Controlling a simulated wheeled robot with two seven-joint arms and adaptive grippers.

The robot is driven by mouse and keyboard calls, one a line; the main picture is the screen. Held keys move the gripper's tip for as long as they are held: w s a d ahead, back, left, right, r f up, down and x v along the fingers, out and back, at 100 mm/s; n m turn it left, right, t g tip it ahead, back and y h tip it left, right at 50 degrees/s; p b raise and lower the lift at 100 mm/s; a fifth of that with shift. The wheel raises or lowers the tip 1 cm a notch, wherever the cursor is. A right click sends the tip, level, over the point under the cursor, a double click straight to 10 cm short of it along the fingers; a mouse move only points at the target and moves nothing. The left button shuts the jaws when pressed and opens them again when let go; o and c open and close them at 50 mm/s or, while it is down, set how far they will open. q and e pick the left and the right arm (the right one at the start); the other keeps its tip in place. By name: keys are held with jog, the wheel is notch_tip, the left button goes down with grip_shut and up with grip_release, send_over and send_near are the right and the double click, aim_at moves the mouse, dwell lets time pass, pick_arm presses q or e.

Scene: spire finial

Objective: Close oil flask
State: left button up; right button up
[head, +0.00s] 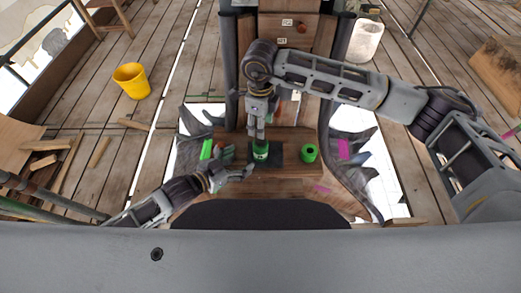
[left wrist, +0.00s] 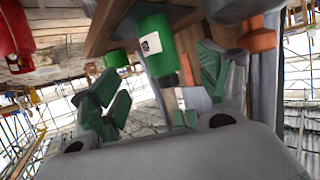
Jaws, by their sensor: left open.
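A green flask (head: 260,151) stands on a dark mat on the wooden bench. In the left wrist view, a green cylinder with a white label (left wrist: 157,42) shows beyond my fingers, with a dark narrower part at one end. My left gripper (head: 238,173) is open, just left of the flask and apart from it; its fingers also show in the left wrist view (left wrist: 160,88) with nothing between them. My right gripper (head: 259,128) points down right above the flask. Its fingertips are too small to tell whether they hold the cap. A second green round piece with a dark centre (head: 308,153) stands to the right.
The dark mat (head: 276,160) lies on the bench. Wooden drawers (head: 298,28) stand behind. A yellow bucket (head: 131,79) is on the floor at left. The bench right of the second green piece looks clear.

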aim_at(261, 149)
pick_arm(q)
jog(key=shift+x, duration=5.7)
grip_shut()
pick_arm(e)
jog(key=shift+w+d+r, duration=0.1)
jog(key=shift+w+r, duration=0.3)
jog(key=shift+r, duration=0.05)
jog(key=shift+d, duration=0.2)
jog(key=n, duration=0.6)
jog(key=shift+s+f+n, duration=0.2)
jog(key=shift+f+n, duration=0.1)
jog(key=shift+n, duration=0.1)
jog(key=n, duration=0.6)
jog(key=shift+s+a+f+n, duration=0.15)
jog(key=shift+n, duration=0.25)
pick_arm(q)
jog(key=shift+f, duration=0.1)
pick_arm(e)
jog(key=n, duration=0.6)
jog(key=shift+a+n, duration=0.1)
jog(key=shift+n, duration=0.3)
jog(key=n, duration=0.6)
